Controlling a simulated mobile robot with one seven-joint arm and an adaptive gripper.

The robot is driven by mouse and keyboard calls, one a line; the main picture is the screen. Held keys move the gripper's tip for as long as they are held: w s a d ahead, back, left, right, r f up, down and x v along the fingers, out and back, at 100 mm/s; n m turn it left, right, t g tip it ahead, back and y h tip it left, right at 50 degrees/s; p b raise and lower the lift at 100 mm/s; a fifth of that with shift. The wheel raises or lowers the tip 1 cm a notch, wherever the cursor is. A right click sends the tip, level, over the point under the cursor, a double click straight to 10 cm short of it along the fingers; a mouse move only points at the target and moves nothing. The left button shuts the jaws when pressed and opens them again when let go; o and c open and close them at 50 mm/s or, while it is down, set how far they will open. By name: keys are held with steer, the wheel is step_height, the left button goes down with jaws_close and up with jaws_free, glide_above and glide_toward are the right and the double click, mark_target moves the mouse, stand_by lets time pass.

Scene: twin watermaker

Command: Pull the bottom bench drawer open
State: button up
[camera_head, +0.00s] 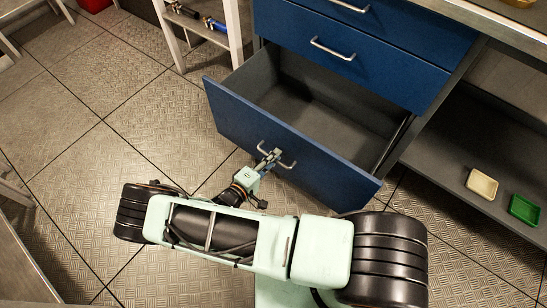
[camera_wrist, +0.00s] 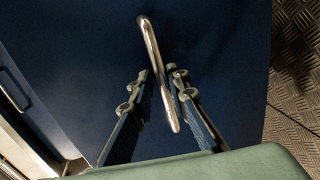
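The bottom bench drawer (camera_head: 330,170) is blue-fronted and stands far out from the bench. Its grey inside looks empty. Its metal bar handle (camera_head: 287,165) is on the front panel, and it also shows in the wrist view (camera_wrist: 154,60). My gripper (camera_head: 268,158) is at the handle, in front of the panel. In the wrist view my gripper's two fingers (camera_wrist: 160,80) stand apart, one on each side of the bar. A gap shows between the left finger and the bar; the right finger is very close to it, and I cannot tell whether it touches.
Two closed blue drawers (camera_head: 365,60) with bar handles are above. A lower shelf at right holds a cream tray (camera_head: 481,184) and a green tray (camera_head: 525,210). A pale rack (camera_head: 235,30) stands behind left. Tiled floor (camera_head: 100,130) left of the drawer is clear.

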mark_target(280, 136)
steer(key=o, duration=1.4)
step_height(280, 136, up, 10)
steer(key=shift+a+r, duration=0.1)
steer(key=c, duration=1.4)
steer(key=shift+f, duration=0.25)
steer(key=shift+r, duration=0.1)
